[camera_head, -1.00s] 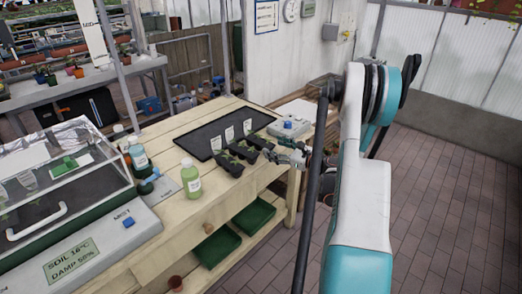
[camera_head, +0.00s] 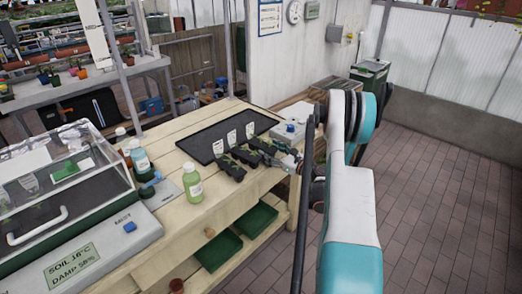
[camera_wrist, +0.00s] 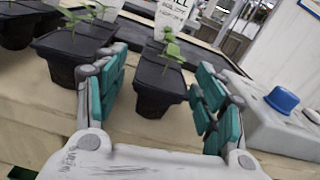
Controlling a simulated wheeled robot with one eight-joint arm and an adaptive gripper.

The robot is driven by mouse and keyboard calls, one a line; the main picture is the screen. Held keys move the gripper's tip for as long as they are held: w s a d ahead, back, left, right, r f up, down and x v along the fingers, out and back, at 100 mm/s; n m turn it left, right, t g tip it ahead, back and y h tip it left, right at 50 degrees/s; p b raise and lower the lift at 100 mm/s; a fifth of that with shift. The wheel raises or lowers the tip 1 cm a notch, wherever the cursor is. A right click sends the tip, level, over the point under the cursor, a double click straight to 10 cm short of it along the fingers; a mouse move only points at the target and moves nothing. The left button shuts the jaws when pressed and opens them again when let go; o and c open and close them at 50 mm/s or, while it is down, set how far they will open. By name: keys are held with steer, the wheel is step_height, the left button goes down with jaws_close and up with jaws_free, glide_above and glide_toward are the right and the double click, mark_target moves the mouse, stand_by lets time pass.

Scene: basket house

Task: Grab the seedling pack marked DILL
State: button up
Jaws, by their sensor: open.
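Three dark seedling packs with white labels stand in a row on the wooden bench. In the wrist view, the pack with the label ending in "ILL" (camera_wrist: 158,88) stands upright between my spread fingers, with a small green seedling in it. It appears to be the rightmost pack (camera_head: 265,147) in the head view. Its label top is cut off in the wrist view. My gripper (camera_wrist: 160,98) is open, with teal finger pads on either side of this pack and visible gaps to it. In the head view my gripper (camera_head: 284,160) is small beside the row's right end.
A neighbouring pack (camera_wrist: 66,58) stands close to my left finger. A grey box with a blue knob (camera_wrist: 277,118) stands close to my right finger. A black tray (camera_head: 205,150) lies behind the packs. A green bottle (camera_head: 192,184) stands to the left.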

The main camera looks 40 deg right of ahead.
mark_target(261, 144)
steer(key=w, duration=0.2)
steer(key=w+b, duration=0.1)
steer(key=w, duration=0.2)
steer(key=shift+w+a+b, duration=0.25)
steer(key=shift+w+b, duration=0.1)
steer(key=c, duration=1.2)
